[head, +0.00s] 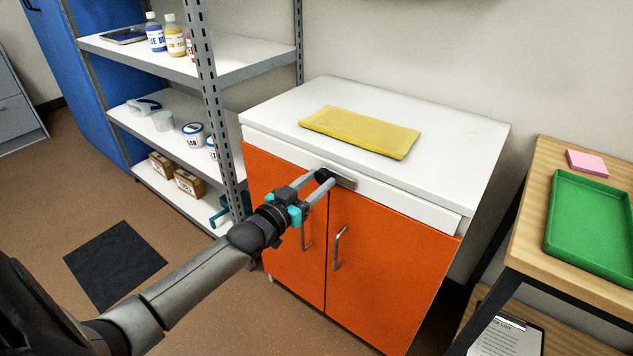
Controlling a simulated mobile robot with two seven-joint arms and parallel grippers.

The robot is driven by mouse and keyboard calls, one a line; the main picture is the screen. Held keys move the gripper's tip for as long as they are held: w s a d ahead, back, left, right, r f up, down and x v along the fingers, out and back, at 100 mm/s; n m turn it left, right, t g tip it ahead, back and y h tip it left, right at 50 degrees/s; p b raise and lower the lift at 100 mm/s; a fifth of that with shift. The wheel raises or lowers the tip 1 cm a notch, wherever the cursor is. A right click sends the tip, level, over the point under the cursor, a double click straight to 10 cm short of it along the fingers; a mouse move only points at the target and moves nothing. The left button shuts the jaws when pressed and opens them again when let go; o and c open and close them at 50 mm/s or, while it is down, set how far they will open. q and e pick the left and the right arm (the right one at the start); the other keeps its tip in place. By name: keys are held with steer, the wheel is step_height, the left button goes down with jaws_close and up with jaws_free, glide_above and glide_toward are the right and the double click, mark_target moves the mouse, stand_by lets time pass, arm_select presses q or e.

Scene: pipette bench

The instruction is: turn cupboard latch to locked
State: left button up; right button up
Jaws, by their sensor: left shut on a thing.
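The cupboard (395,270) has orange double doors, metal bar handles and a white top. The latch (342,179) is a small metal plate with a dark knob, on the white strip above where the doors meet. My left gripper (325,180) reaches in from the left and is shut on the dark latch knob. Its fingers partly cover the latch, so I cannot tell which way the knob is turned. Both doors look closed. My right gripper is not in view.
A folded yellow cloth (360,132) lies on the cupboard top. A metal shelf unit (240,62) with bottles, tubs and boxes stands at the left. A wooden table (535,225) with a green tray (592,225) stands close at the right. A dark mat (115,266) lies on the floor.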

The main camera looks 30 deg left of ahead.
arm_select(q)
jaws_close()
stand_by(0.9)
